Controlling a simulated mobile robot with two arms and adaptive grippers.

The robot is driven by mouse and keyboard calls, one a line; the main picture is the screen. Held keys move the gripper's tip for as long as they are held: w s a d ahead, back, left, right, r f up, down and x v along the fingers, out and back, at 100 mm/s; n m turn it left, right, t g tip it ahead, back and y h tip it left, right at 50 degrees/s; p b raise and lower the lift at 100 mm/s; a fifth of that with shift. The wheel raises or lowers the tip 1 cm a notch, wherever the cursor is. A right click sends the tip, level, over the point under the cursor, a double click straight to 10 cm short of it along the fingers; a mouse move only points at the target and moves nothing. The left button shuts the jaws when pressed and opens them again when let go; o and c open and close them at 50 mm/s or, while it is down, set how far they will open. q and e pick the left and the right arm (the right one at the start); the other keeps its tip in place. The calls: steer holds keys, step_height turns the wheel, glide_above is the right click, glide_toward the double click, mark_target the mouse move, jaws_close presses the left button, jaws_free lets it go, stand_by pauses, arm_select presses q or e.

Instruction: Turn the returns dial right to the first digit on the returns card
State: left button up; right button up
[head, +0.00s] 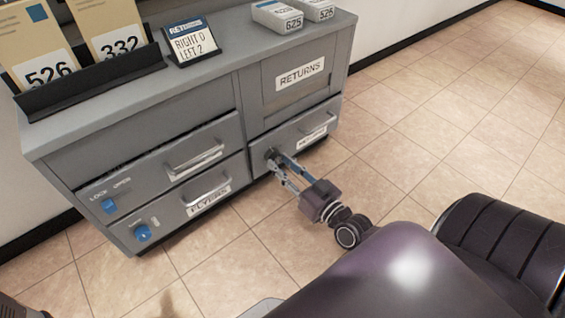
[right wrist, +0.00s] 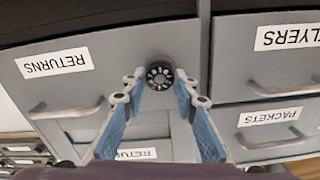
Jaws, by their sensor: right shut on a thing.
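The returns dial (head: 271,155) is a small dark round knob on the left of the lower right drawer front (head: 300,130). In the right wrist view, which is upside down, the dial (right wrist: 160,73) shows a dark face with light marks. My right gripper (head: 277,164) is shut on the dial, and its fingertips (right wrist: 162,80) sit on both sides of it. A card in a dark stand (head: 192,43) on the cabinet top reads "RIGHT 0" or "RIGHT D", then "LEFT 2". Its header is too small to read. My left gripper is out of view.
The RETURNS panel (head: 300,73) is above the dial's drawer. Envelopes (head: 122,36) and small boxes (head: 278,16) stand on top. The tiled floor (head: 440,120) at right is clear.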

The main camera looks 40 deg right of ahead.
steer(key=m+p, duration=0.2)
steer(key=shift+r+m, duration=0.15)
steer(key=shift+m, duration=0.15)
steer(key=m+p, duration=0.2)
steer(key=m, duration=0.1)
steer(key=shift+m, duration=0.3)
steer(key=m+p, duration=0.1)
steer(key=m, duration=0.1)
steer(key=shift+m, duration=0.4)
steer(key=m+p, duration=0.1)
steer(key=m, duration=0.2)
steer(key=shift+m, duration=0.3)
steer(key=m, duration=0.2)
steer(key=shift+m, duration=0.3)
steer(key=m, duration=0.3)
steer(key=shift+f+m, duration=0.2)
steer(key=shift+m, duration=0.2)
steer(key=m, duration=0.3)
steer(key=shift+m+b, duration=0.3)
steer(key=shift+m, duration=1.8)
